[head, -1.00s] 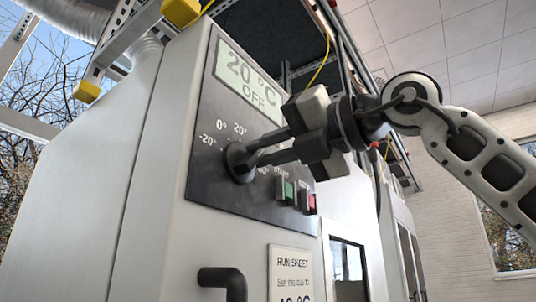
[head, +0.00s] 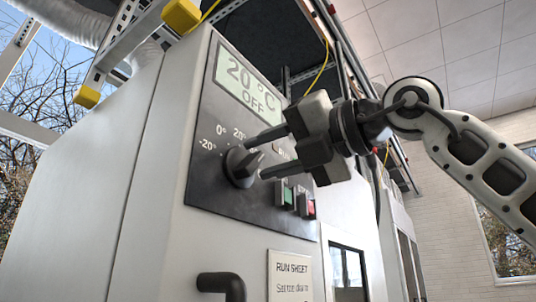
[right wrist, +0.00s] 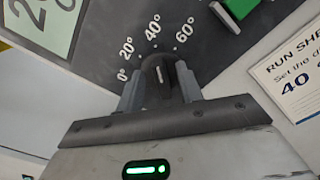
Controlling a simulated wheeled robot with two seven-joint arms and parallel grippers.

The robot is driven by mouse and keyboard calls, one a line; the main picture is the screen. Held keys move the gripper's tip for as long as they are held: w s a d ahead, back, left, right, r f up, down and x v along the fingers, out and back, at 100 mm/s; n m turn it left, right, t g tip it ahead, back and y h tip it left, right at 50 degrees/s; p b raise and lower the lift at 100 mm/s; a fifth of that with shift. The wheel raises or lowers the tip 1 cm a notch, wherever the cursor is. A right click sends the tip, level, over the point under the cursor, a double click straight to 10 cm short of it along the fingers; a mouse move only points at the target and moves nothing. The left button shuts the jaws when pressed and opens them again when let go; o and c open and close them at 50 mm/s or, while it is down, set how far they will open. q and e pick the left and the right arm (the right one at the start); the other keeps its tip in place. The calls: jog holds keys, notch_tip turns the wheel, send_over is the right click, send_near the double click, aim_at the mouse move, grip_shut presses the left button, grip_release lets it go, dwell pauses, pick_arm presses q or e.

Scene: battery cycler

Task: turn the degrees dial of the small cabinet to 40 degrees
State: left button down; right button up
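The black degrees dial (head: 241,166) is on the dark front panel of the small cabinet (head: 150,190). In the right wrist view the dial (right wrist: 158,72) has a white line pointing roughly up, towards the 40° label (right wrist: 152,27). My right gripper (head: 256,158) is open, its fingers apart at the dial. In the right wrist view its fingers (right wrist: 160,92) stand on either side of the dial, with gaps. The display (head: 250,82) reads 20 °C OFF. In the head view the gripper hides some dial labels. My left gripper is not in view.
A green button (head: 286,195) and a red button (head: 307,205) sit just below and right of the dial. A run sheet (head: 290,280) is below the panel; in the right wrist view it shows 40. A black handle (head: 222,283) sticks out at the bottom.

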pick_arm(q)
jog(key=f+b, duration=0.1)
jog(key=b, duration=0.1)
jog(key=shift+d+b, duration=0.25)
jog(key=shift+b, duration=0.15)
pick_arm(e)
jog(key=v, duration=1.5)
jog(key=shift+s+d, duration=0.25)
jog(key=shift+d, duration=0.05)
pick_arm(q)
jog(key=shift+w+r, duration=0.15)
pick_arm(e)
jog(key=shift+w, duration=0.1)
